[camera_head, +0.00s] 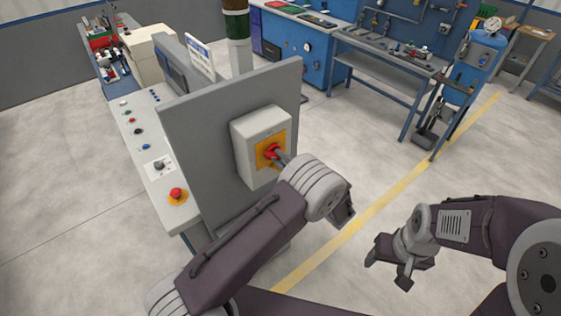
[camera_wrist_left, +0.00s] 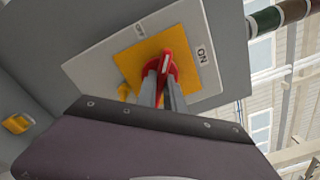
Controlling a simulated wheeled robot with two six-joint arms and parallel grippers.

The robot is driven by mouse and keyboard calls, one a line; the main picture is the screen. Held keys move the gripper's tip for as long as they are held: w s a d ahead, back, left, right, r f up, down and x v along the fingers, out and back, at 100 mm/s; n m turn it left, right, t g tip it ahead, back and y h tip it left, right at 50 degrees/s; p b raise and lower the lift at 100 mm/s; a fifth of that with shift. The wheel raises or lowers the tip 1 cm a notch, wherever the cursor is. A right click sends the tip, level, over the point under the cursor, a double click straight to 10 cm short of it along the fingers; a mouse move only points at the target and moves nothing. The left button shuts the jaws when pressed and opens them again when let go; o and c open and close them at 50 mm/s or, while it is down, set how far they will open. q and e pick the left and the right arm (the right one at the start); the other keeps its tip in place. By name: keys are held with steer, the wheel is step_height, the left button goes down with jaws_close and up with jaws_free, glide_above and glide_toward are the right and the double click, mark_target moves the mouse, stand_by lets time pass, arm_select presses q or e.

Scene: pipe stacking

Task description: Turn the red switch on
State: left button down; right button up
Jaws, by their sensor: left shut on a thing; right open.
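The red switch (camera_head: 270,151) is a rotary handle on a yellow plate (camera_head: 262,158), set in a pale grey box (camera_head: 240,147) on an upright grey panel. My left gripper (camera_head: 279,157) is shut on the red switch. In the left wrist view the two fingers (camera_wrist_left: 163,88) close around the red handle (camera_wrist_left: 166,64), on the yellow plate (camera_wrist_left: 146,48) with an "ON" label (camera_wrist_left: 202,55) at its right and an "OFF" label at its top. The handle's lower part is hidden by the fingers. My right gripper (camera_head: 385,270) is open and empty, low at the right, away from the box.
A console (camera_head: 150,160) with buttons and a red emergency stop (camera_head: 176,194) stands left of the grey panel (camera_head: 205,115). Blue workbenches (camera_head: 385,62) line the back. The floor between has free room, crossed by a yellow line (camera_head: 370,212).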

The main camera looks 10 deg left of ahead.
arm_select(q)
steer(key=m, duration=0.4)
steer(key=shift+f+m, duration=0.1)
steer(key=shift+m, duration=0.2)
steer(key=m, duration=0.5)
steer(key=shift+m, duration=0.4)
steer(key=c, duration=1.5)
jaws_free()
steer(key=shift+o, duration=0.2)
